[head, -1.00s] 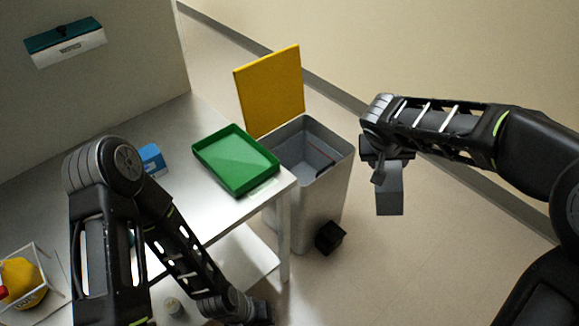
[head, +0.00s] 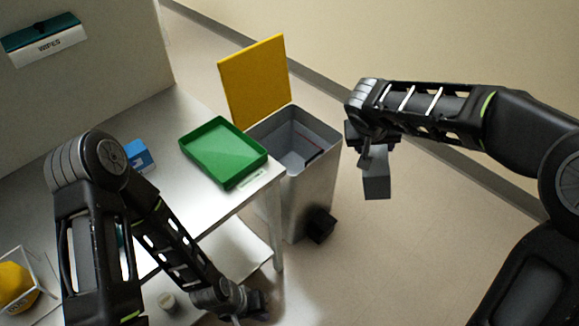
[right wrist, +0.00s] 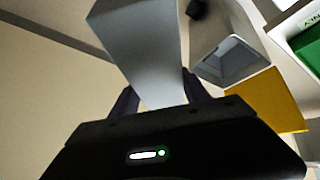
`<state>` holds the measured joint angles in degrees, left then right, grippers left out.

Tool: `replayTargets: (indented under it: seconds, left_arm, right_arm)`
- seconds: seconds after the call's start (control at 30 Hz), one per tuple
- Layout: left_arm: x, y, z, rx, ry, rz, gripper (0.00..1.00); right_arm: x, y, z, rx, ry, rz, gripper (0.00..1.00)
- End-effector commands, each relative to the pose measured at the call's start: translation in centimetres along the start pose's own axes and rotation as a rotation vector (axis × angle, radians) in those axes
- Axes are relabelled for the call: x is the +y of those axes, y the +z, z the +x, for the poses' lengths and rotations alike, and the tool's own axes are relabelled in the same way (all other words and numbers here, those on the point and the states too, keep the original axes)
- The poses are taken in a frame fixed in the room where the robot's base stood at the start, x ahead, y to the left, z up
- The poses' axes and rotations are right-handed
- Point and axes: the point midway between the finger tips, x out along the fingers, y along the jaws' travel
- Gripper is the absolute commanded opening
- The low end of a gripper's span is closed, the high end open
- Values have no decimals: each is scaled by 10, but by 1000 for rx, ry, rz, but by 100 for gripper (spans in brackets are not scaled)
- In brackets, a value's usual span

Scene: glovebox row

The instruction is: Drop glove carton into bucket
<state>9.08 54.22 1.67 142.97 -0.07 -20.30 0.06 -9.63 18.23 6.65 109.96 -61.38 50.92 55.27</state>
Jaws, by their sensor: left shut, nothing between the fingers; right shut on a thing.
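My right gripper (head: 374,163) is shut on the glove carton (head: 376,186), a plain grey box hanging below the fingers in the head view. In the right wrist view the carton (right wrist: 146,50) sits between the two dark fingers. The bucket (head: 312,190) is a tall grey bin with its yellow lid (head: 255,82) standing open. The carton is in the air to the right of the bucket, not over its opening. The bucket (right wrist: 232,60) also shows in the right wrist view, right of the carton. My left gripper (head: 255,303) is shut and low by the table's front edge, partly hard to see.
A metal table (head: 190,205) stands left of the bucket, with a green tray (head: 226,152) at its corner and a blue box (head: 138,156) behind my left arm. A black pedal block (head: 320,226) juts from the bucket's base. Floor to the right is clear.

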Motion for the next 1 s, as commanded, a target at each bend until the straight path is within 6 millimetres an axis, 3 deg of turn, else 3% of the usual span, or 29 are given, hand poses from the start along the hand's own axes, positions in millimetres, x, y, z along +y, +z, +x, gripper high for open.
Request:
replayTargets:
  seconds: [0.43,0.57,0.77,0.9,1.0]
  left_arm:
    - [0,0,0,0,0,0,0]
    - [0,0,0,0,0,0,0]
    - [0,0,0,0,0,0,0]
    - [0,0,0,0,0,0,0]
    - [0,0,0,0,0,0,0]
  right_arm:
    - [0,0,0,0,0,0,1]
    - [0,7,10,-5,4,6,1]
    - [-6,48,57,-18,15,20,1]
    - [-19,95,93,-16,10,8,1]
    - [-28,125,110,-12,4,-1,1]
